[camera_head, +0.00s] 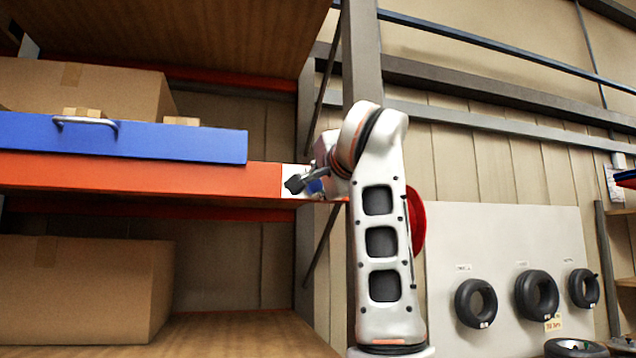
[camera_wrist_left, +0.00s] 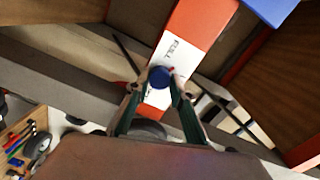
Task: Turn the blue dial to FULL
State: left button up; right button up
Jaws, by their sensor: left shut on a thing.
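The blue dial (camera_wrist_left: 159,77) sits on a white plate (camera_wrist_left: 186,57) at the end of an orange shelf beam, with the word FULL printed on the plate. My left gripper (camera_wrist_left: 158,90) is shut on the dial, one finger on each side of it. In the head view the dial (camera_head: 314,186) shows as a small patch of blue, mostly hidden by my left gripper (camera_head: 305,182). The plate (camera_head: 290,171) is partly covered too. The dial's pointing direction cannot be made out. My right gripper is not in view.
A blue drawer front (camera_head: 120,137) with a metal handle is above the orange beam (camera_head: 150,175). Cardboard boxes (camera_head: 80,290) stand on the shelves. A grey upright post (camera_head: 362,50) stands behind my left arm. Tyres hang on a white panel (camera_head: 500,235) at the right.

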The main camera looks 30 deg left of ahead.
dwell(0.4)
pick_arm(q)
jog(key=o, duration=1.1)
jog(key=shift+o, duration=0.2)
